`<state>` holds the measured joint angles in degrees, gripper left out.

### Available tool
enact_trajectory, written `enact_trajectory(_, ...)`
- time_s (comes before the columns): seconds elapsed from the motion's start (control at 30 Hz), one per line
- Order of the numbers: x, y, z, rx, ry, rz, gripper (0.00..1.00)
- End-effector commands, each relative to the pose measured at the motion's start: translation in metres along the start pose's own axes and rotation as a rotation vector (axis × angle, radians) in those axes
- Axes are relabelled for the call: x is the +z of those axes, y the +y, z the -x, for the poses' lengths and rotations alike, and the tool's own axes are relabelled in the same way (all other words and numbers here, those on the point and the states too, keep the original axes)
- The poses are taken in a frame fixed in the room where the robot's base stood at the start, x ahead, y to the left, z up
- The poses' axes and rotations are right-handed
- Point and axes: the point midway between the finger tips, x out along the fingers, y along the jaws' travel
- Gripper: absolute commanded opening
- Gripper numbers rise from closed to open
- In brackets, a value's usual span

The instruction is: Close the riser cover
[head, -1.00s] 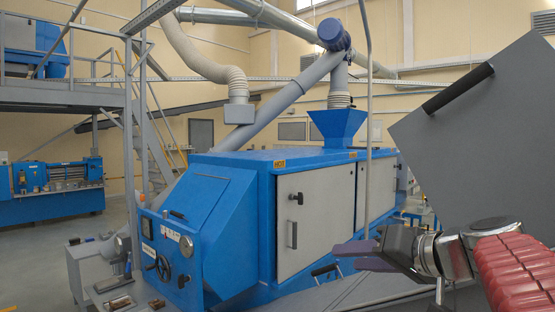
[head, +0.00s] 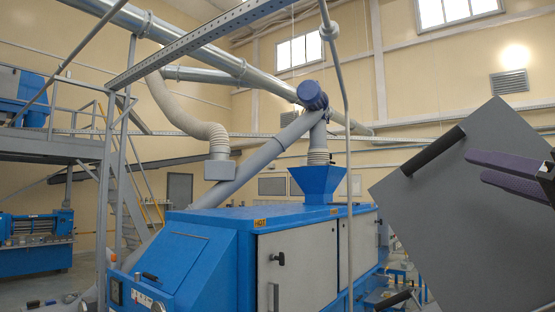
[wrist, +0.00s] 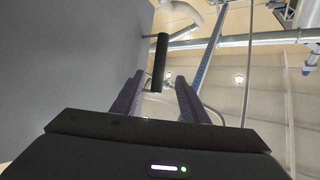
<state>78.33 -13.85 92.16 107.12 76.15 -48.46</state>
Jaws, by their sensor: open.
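The riser cover appears to be the grey flat panel (head: 450,235), standing open and tilted at the right of the head view. A black bar handle (head: 433,151) sits along its upper left edge. In the wrist view the panel (wrist: 60,65) fills the left side and the handle (wrist: 161,62) stands out beyond my fingertips. My gripper (head: 477,167) has purple fingers and is open and empty, in front of the panel and right of the handle in the head view. In the wrist view the handle lines up with the gap between the fingers (wrist: 161,78), apparently not touching them.
A blue machine (head: 215,245) with grey doors (head: 298,265) and a blue hopper (head: 318,182) stands left of the panel. A thin vertical pole (head: 348,150) rises between machine and panel. A stair and platform (head: 50,145) are at the far left.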

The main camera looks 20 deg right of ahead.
Motion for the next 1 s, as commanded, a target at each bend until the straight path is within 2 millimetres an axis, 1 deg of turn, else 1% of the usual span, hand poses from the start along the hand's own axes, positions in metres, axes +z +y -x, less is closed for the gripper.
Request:
enact_trajectory(0.27,0.001,0.000,-0.002,0.000,-0.003,-0.002,0.40)
enact_trajectory(0.47,0.002,0.000,-0.010,-0.001,-0.005,-0.003,0.40)
enact_trajectory(0.67,0.003,0.000,-0.030,-0.002,-0.006,-0.003,0.40)
enact_trajectory(1.0,0.003,0.000,-0.070,-0.003,-0.007,-0.004,0.40)
